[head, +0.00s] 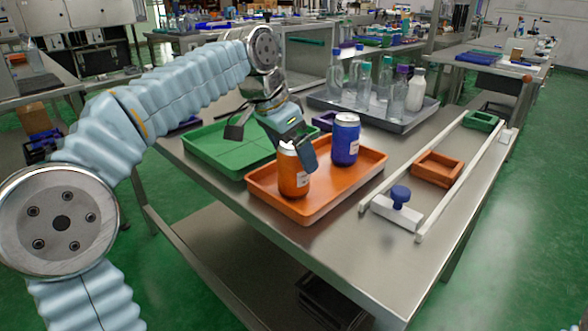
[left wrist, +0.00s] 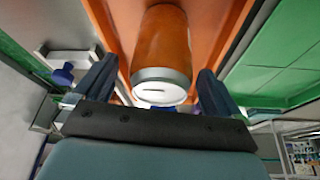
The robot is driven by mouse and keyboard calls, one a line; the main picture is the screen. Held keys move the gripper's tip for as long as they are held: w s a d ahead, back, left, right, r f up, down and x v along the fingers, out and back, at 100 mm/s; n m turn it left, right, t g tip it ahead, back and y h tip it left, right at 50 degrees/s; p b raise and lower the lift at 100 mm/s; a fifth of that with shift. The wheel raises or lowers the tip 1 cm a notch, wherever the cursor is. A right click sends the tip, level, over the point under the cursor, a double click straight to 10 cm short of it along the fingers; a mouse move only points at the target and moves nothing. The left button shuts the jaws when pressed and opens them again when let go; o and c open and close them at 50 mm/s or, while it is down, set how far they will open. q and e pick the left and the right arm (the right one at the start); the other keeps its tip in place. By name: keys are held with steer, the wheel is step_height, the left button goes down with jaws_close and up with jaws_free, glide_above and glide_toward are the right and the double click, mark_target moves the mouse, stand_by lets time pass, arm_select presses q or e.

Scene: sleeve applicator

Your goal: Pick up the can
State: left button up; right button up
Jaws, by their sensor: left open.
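An orange can (head: 293,172) stands upright in the orange tray (head: 325,204) on the metal table. A blue can (head: 345,141) stands behind it to the right in the same tray. My left gripper (head: 300,154) is open and close to the orange can, covering part of its upper right side. In the left wrist view the orange can (left wrist: 160,45) lies ahead between the two dark fingers of my left gripper (left wrist: 158,85), with its pale top toward the camera. I cannot tell whether the fingers touch it. My right gripper is not in view.
A green tray (head: 215,152) is left of the orange tray. A grey tray (head: 400,127) with several bottles stands behind. To the right are white rails (head: 462,180), an orange block frame (head: 437,168) and a blue-knobbed slider (head: 400,197).

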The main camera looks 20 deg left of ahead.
arm_select(q)
steer(key=x, duration=0.3)
steer(key=shift+w+f, duration=0.15)
steer(key=c, duration=1.3)
steer(key=shift+c, duration=0.2)
